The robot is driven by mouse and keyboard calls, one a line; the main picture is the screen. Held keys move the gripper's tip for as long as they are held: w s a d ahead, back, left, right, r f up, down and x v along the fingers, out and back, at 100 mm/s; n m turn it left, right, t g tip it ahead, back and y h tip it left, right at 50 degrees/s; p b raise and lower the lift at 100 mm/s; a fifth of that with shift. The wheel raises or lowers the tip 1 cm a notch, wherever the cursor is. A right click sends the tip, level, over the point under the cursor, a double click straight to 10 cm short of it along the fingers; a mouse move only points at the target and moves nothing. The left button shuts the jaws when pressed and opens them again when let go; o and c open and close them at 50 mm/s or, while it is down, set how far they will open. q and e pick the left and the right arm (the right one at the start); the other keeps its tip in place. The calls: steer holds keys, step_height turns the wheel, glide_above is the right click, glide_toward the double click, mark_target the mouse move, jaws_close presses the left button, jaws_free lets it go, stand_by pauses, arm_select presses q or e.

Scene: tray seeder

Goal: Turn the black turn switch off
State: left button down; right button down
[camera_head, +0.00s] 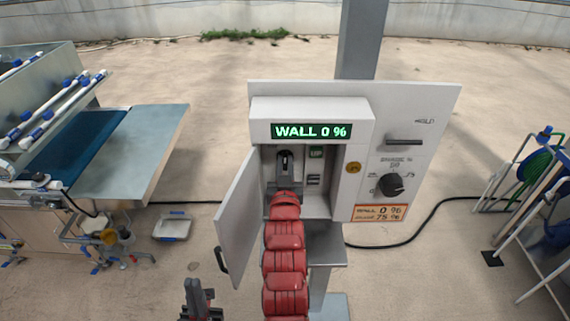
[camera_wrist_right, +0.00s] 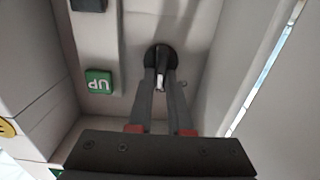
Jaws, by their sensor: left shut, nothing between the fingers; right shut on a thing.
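The open grey control box (camera_head: 262,107) has a black turn switch (camera_head: 285,156) on its inner back wall. In the right wrist view, the switch (camera_wrist_right: 161,54) has a round black base and a narrow handle. My right gripper (camera_head: 287,172) reaches into the box, and its fingers (camera_wrist_right: 161,82) are shut on the switch handle. The fingers hide part of the handle, so I cannot tell its exact setting. My left gripper (camera_head: 197,286) is shut and empty, low in front of the box and apart from it.
The box door (camera_head: 238,220) hangs open on the left. A green UP button (camera_wrist_right: 98,82) sits beside the switch. The lit display (camera_head: 311,131) reads "WALL 0 %". A black dial (camera_head: 392,185) is on the right panel. A seeder table (camera_head: 135,150) stands left.

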steer(key=shift+n, duration=0.3)
steer(key=shift+a+f+n+b, duration=0.15)
steer(key=shift+n+b, duration=0.25)
steer(key=shift+n, duration=1.45)
steer(key=shift+a+f+n+b, duration=0.15)
steer(key=shift+n+b, duration=0.25)
steer(key=shift+n, duration=1.5)
steer(key=shift+a+f+n+b, duration=0.1)
steer(key=shift+a+n+b, duration=0.25)
steer(key=shift+n, duration=1.5)
steer(key=shift+d, duration=0.15)
steer(key=c, duration=0.8)
jaws_free()
steer(key=shift+c, duration=0.2)
steer(key=shift+s, duration=0.1)
